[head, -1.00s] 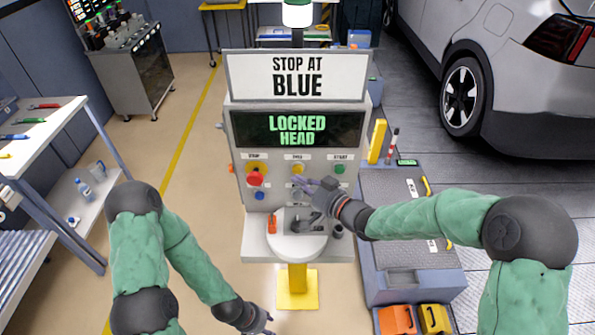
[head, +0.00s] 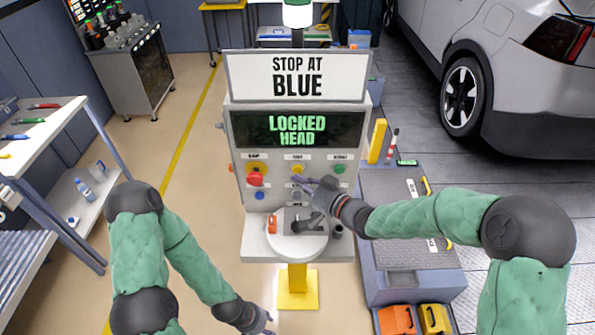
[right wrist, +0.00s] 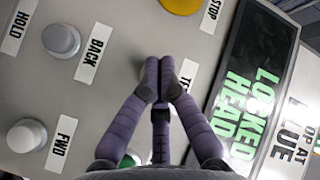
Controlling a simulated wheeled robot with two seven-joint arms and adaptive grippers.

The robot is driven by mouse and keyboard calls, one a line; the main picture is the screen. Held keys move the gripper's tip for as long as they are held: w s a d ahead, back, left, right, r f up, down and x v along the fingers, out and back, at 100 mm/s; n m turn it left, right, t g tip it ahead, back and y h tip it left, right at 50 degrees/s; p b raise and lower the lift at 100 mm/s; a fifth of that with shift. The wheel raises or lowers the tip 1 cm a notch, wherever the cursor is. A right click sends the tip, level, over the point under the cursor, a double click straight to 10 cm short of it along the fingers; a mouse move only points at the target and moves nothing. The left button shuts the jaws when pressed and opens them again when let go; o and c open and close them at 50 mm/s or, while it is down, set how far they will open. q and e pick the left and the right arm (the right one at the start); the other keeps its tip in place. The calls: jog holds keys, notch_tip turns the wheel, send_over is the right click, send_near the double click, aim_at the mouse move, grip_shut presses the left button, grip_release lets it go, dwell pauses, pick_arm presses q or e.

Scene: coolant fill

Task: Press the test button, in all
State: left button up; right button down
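The control panel (head: 237,180) has a yellow test button (head: 297,169) in the middle of its upper row, under a small label. My right gripper (head: 306,183) is just below and in front of it in the head view. In the right wrist view, my right gripper's fingers (right wrist: 160,62) are together at the tips, with nothing seen between them. They cover the test button and part of its label (right wrist: 188,75); contact cannot be told. My left gripper (head: 268,320) hangs low at the bottom edge, away from the panel; its fingers are too small to read.
A blue button (head: 260,195) sits below. The display (head: 297,130) reads LOCKED HEAD; the sign (head: 297,76) reads STOP AT BLUE. A round stand (head: 297,250) juts out below.

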jog(key=shift+w, duration=0.25)
jog(key=shift+w, duration=0.45)
dwell(0.8)
jog(key=shift+s, duration=0.1)
dwell(0.3)
jog(key=shift+s, duration=0.8)
jog(key=s, duration=0.5)
dwell(1.0)
